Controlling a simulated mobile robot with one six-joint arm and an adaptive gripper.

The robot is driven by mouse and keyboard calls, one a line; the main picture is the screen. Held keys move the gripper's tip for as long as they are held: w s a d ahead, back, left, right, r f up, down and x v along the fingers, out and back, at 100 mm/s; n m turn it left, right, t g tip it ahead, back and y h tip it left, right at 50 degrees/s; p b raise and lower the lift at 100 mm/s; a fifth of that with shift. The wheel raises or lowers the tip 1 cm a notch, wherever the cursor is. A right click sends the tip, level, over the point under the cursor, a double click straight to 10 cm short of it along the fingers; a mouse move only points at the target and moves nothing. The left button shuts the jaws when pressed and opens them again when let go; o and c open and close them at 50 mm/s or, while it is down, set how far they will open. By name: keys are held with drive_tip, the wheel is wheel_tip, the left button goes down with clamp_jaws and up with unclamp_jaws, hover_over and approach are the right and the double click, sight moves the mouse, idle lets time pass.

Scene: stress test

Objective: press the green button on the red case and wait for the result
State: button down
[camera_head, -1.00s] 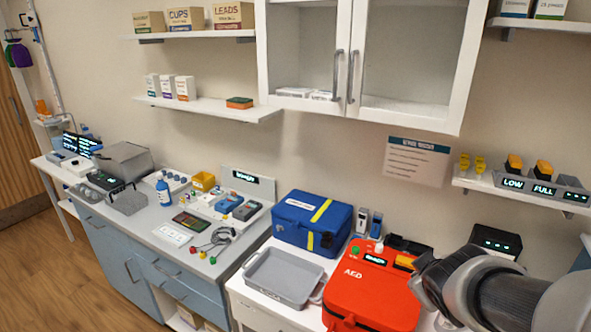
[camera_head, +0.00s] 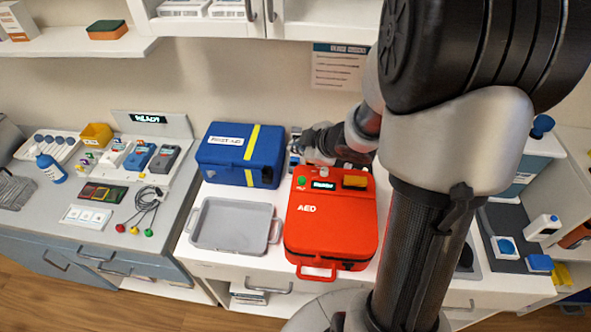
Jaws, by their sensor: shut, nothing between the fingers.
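The red AED case (camera_head: 325,235) lies on the white counter with its handle towards the front edge. Its green button (camera_head: 302,182) shows at the top left corner of its face, uncovered. A small lit display (camera_head: 323,185) sits right of the button; its text is too small to read. A pale knob and a yellow-orange block (camera_head: 355,182) are also on the face. My gripper (camera_head: 299,146) is at the far side of the case, above and beyond the green button, apart from it in the picture. It looks shut and holds nothing; its fingertips are small and dark.
A grey tray (camera_head: 197,238) lies left of the case, and a blue first-aid bag (camera_head: 214,174) stands behind the tray. My arm fills the right of the view. A grey counter at left holds meters, a bottle (camera_head: 50,168) and cables.

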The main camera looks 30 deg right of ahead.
sight(300, 181)
drive_tip(key=shift+f, duration=0.1)
wheel_tip(300, 181, down, 9)
drive_tip(key=b, duration=0.9)
drive_tip(key=shift+r, duration=0.2)
drive_tip(key=shift+f, duration=0.1)
idle(0.9)
drive_tip(key=shift+f, duration=0.3)
drive_tip(key=shift+f+b, duration=0.5)
drive_tip(key=shift+b, duration=0.15)
idle(0.4)
drive_tip(key=shift+r, duration=0.15)
drive_tip(key=shift+r+p, duration=0.75)
drive_tip(key=shift+p, duration=0.25)
